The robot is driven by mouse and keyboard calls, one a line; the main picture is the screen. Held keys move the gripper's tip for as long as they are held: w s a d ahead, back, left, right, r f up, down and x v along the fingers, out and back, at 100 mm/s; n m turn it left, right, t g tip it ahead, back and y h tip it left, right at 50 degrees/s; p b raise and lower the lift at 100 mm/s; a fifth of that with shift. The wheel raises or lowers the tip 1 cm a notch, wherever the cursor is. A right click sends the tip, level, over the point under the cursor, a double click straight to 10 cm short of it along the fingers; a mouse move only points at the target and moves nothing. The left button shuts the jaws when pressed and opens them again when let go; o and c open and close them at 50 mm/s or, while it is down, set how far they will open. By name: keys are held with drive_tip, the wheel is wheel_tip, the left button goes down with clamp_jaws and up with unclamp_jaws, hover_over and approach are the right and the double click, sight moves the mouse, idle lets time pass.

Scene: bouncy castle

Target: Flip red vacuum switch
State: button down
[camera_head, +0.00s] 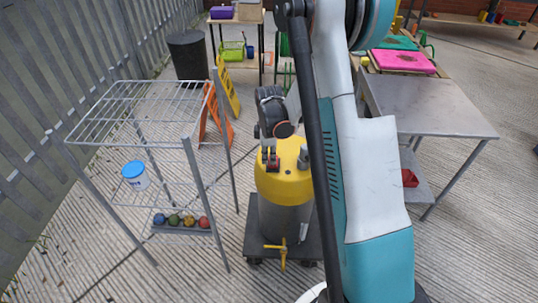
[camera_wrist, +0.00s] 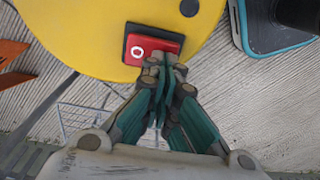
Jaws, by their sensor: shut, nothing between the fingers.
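The yellow-topped vacuum (camera_head: 284,172) stands on a dark wheeled base in the middle of the head view, and its yellow top (camera_wrist: 95,35) fills the upper left of the wrist view. The red switch (camera_wrist: 150,47) is a rocker with a white circle mark, set in a black housing near the edge of the yellow top. It also shows small in the head view (camera_head: 271,162). My gripper (camera_wrist: 164,62) is shut and empty, its fingertips at the lower right edge of the red switch. I cannot tell whether they touch it. In the head view my gripper (camera_head: 270,150) is just over the vacuum's top.
A wire rack (camera_head: 140,112) with a blue-and-white tub (camera_head: 135,175) and several coloured balls stands left of the vacuum. Orange and yellow boards (camera_head: 228,92) lean behind it. A metal table (camera_head: 432,107) stands right of my arm. Open concrete lies in front.

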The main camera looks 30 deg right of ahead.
idle(0.3)
drive_tip(key=shift+s+a+f+b, duration=0.1)
drive_tip(key=shift+s+f+b, duration=0.1)
drive_tip(key=shift+f+b, duration=0.15)
drive_tip(key=shift+w, duration=0.1)
drive_tip(key=shift+w+d+r, duration=0.25)
drive_tip(key=shift+w+d, duration=0.2)
drive_tip(key=shift+w, duration=0.15)
drive_tip(key=shift+a+r+p, duration=0.1)
drive_tip(key=shift+r+p, duration=0.2)
drive_tip(key=shift+p, duration=0.05)
wheel_tip(320, 180, up, 13)
drive_tip(key=s+a+p, duration=0.1)
drive_tip(key=s+p, duration=0.1)
drive_tip(key=p, duration=0.3)
drive_tip(key=shift+s+a, duration=0.25)
